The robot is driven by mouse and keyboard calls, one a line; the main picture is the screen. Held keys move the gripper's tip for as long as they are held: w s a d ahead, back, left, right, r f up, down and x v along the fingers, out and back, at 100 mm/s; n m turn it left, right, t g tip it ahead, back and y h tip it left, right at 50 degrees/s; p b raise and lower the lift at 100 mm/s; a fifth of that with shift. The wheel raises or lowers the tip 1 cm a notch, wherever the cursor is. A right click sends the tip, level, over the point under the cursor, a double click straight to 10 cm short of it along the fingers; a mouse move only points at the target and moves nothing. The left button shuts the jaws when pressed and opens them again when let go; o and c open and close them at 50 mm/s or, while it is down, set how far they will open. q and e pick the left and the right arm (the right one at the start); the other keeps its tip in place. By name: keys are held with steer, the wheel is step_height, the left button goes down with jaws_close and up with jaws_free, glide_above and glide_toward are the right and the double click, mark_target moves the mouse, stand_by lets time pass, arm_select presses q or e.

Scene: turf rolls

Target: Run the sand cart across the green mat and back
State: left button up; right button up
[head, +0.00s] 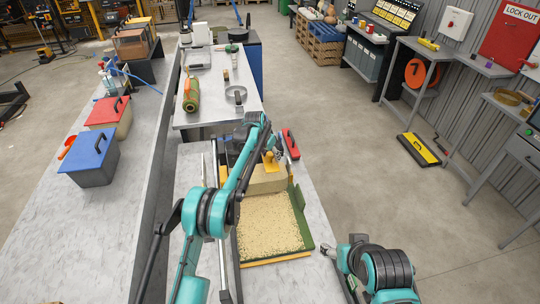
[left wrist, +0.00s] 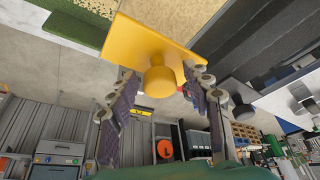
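The green mat (head: 302,220) lies on the near bench in the head view. Pale sand covers most of it, and its green edge shows on the right. The sand cart (head: 268,184) is a tan box at the mat's far end with a yellow handle (head: 269,160) on it. In the left wrist view, the yellow plate and round knob (left wrist: 160,80) stand between the fingers of my left gripper (left wrist: 162,88), which are apart with gaps beside the knob. My left gripper is mostly hidden in the head view. My right gripper (head: 330,251) is low, right of the mat's near corner; its opening is unclear.
A red-handled item (head: 290,144) lies right of the cart. Behind, a bench holds a green and orange roll (head: 191,95). On the left bench stand a blue-lidded box (head: 90,158) and a red-lidded box (head: 108,114). The floor to the right is largely clear.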

arm_select(q)
steer(key=v, duration=1.2)
